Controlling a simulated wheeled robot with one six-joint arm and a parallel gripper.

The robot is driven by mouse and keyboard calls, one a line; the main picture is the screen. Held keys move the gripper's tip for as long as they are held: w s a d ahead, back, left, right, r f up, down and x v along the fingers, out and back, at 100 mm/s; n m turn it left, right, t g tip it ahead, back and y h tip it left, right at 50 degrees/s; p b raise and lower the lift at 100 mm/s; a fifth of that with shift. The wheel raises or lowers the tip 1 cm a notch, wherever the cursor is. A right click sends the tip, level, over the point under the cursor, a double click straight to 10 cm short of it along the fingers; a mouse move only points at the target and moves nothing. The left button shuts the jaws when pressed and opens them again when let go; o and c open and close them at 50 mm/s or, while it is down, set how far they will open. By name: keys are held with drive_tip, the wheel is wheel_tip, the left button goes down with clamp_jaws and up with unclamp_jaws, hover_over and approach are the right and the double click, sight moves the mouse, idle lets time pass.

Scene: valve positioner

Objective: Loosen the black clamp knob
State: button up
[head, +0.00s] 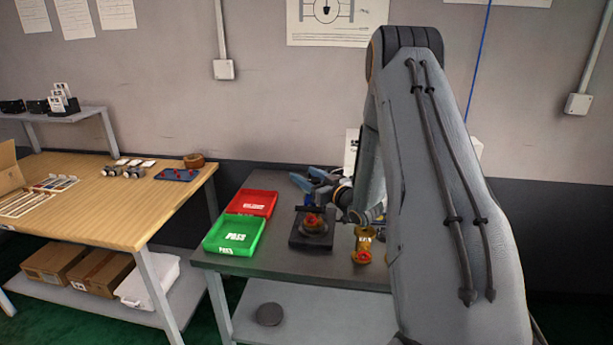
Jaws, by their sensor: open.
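A dark fixture (301,240) stands on the grey bench, with a small orange-red and brass part (313,223) on it. A black bar-shaped piece (308,209) shows just above that part. It may belong to the clamp, but the black clamp knob is too small and dark to pick out for certain. My gripper (306,180) is open, with its blue-grey fingers pointing left, above and behind the fixture in the picture. Nothing shows between the fingers. My arm hides the right part of the bench.
A red tray (262,194) and a green PASS tray (216,248) sit left of the fixture. A yellow-brass part (363,256) stands to its right, near my arm. A wooden table (110,215) is further left.

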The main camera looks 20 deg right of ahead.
drive_tip(key=c, duration=1.1)
drive_tip(key=shift+o, duration=0.2)
drive_tip(key=shift+y, duration=0.3)
drive_tip(key=shift+s+a+n+g+y+b, duration=0.45)
drive_tip(key=shift+n+g+y+b, duration=1.3)
drive_tip(key=shift+n+g+y, duration=0.35)
drive_tip(key=shift+s+a+n+g+y+b, duration=0.4)
drive_tip(key=shift+n+g+y+b, duration=1.35)
drive_tip(key=shift+n+g+y, duration=0.4)
drive_tip(key=shift+s+a+n+g+y+b, duration=0.35)
drive_tip(key=shift+a+n+g+y+b, duration=0.1)
drive_tip(key=shift+n+g+y+b, duration=1.6)
drive_tip(key=shift+g, duration=0.3)
drive_tip(key=shift+r, duration=0.1)
